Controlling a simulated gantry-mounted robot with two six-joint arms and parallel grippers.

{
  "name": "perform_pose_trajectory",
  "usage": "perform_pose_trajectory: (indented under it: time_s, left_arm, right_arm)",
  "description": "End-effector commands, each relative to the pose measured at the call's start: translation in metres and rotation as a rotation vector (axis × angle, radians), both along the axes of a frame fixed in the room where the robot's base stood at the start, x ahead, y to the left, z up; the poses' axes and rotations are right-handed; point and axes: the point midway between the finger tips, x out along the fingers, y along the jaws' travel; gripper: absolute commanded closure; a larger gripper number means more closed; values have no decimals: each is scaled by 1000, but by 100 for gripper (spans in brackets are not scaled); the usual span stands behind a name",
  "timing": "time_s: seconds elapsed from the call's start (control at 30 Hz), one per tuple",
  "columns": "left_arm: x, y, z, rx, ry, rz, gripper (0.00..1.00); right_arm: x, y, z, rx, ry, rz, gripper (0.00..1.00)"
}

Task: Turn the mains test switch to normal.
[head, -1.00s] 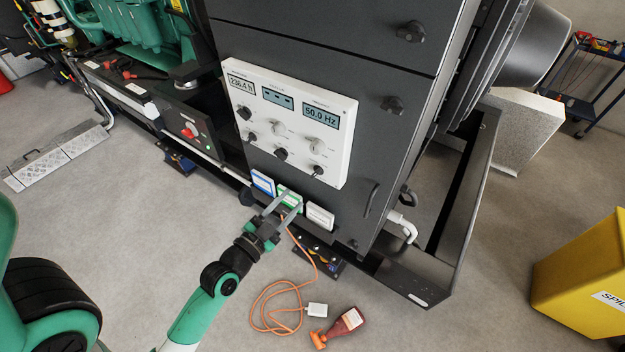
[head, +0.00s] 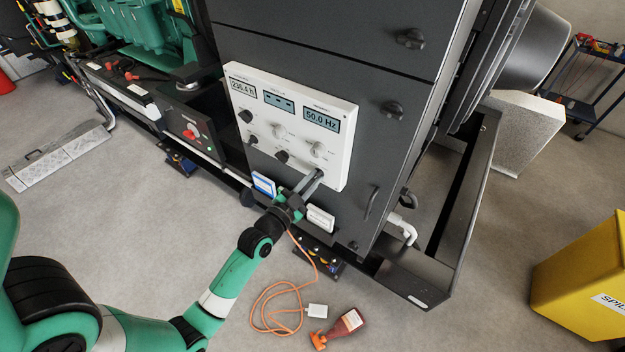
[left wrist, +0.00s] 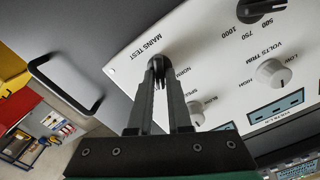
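The mains test switch (left wrist: 157,64) is a small black knob at the corner of the white control panel (left wrist: 225,40). In the left wrist view the words MAINS TEST stand beside it, with a partly hidden label starting NORM on its other side. My left gripper (head: 318,174) is at the lower right of the panel. Its fingers (left wrist: 158,80) are close together with the knob between their tips, and look shut on it. The fingers cover most of the knob, so I cannot tell which way it points. My right gripper is not in view.
Several other knobs and displays sit on the panel (head: 345,115). A blue-edged card (head: 264,184) and a white card (head: 320,218) are below it. A door handle (head: 371,202) is to the right. An orange cable (head: 262,310) and a red bottle (head: 346,325) lie on the floor.

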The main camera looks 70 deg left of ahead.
Motion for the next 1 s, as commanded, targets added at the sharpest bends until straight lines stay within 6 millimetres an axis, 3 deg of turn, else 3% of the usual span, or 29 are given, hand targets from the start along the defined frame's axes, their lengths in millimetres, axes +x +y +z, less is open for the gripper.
perform_pose_trajectory:
  time_s: [0.1,0.57,1.0]
  left_arm:
    - [0,0,0,0,0,0,100]
    - [0,0,0,-18,-11,0,100]
    - [-1,1,1,-241,-145,1,100]
  right_arm:
    - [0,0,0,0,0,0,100]
    - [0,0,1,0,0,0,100]
    - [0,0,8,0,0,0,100]
